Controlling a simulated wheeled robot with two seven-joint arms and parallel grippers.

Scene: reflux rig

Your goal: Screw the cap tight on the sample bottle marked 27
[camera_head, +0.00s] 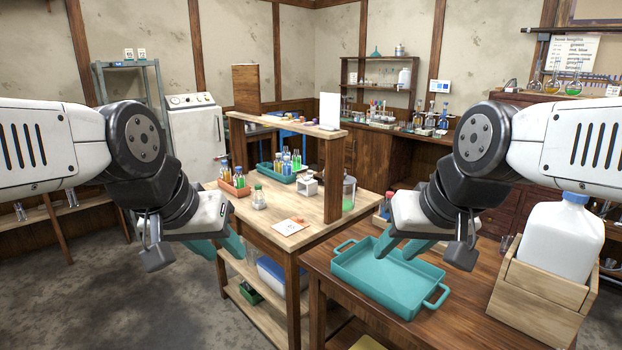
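A small clear bottle with a green cap (259,197) stands upright on the light wooden table (330,232). I cannot read any number on it, and I cannot tell whether its cap is tight. Several small capped bottles stand in an orange tray (236,189) and a teal rack (283,176) behind it. My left gripper (228,251) hangs in front of that table's left edge, its teal fingers apart and empty. My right gripper (399,250) is above the teal tray, with its fingers apart and nothing visible between them. Neither gripper touches a bottle.
An empty teal tray (374,281) lies on the dark wooden table (455,312). A white jug (562,235) stands in a wooden crate (537,302) at right. A wooden post (334,180) and shelf rise from the light table. A card (291,226) lies near its front.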

